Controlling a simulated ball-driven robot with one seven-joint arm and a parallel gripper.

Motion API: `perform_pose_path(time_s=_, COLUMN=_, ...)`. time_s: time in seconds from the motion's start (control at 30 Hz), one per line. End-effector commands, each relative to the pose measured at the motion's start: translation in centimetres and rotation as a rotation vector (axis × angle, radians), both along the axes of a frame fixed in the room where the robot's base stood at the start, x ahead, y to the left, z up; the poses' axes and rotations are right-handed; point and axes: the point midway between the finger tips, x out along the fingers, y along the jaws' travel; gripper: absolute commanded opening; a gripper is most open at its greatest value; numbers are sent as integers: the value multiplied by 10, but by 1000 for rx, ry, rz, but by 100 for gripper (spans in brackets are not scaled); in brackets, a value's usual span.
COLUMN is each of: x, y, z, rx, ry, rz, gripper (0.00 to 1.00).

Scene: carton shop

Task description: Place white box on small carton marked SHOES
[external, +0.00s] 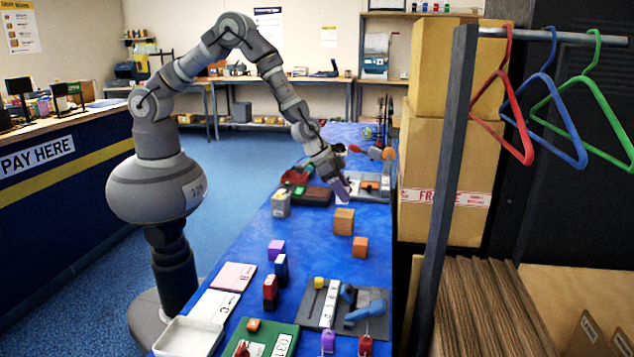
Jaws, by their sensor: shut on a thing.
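My gripper (331,176) is over the far part of the blue table. A brown carton (343,221) stands just in front of my gripper, and a smaller orange-brown one (360,247) is nearer the camera. I cannot read SHOES on either.
Large stacked cartons (445,170) and a rack with hangers (508,90) border the table's right side. Purple (276,250), blue (281,268) and red (270,292) blocks stand nearer. A white tray (188,336) is at the front. Bare blue table lies around the brown cartons.

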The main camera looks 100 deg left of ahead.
Motion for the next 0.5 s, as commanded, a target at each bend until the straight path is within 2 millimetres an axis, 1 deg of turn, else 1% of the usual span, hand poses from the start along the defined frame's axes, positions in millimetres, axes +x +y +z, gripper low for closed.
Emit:
perform_pose_path(time_s=0.07, x=8, y=-2, z=0, rx=0, ry=-2, rz=-4, gripper=18)
perform_pose_path(time_s=0.2, x=7, y=0, z=-30, rx=-2, ry=1, rz=1, gripper=18)
perform_pose_path(time_s=0.27, x=7, y=0, z=-37, rx=-2, ry=0, rz=-1, gripper=18)
perform_pose_path(time_s=0.5, x=7, y=-1, z=-35, rx=0, ry=-1, rz=-1, gripper=18)
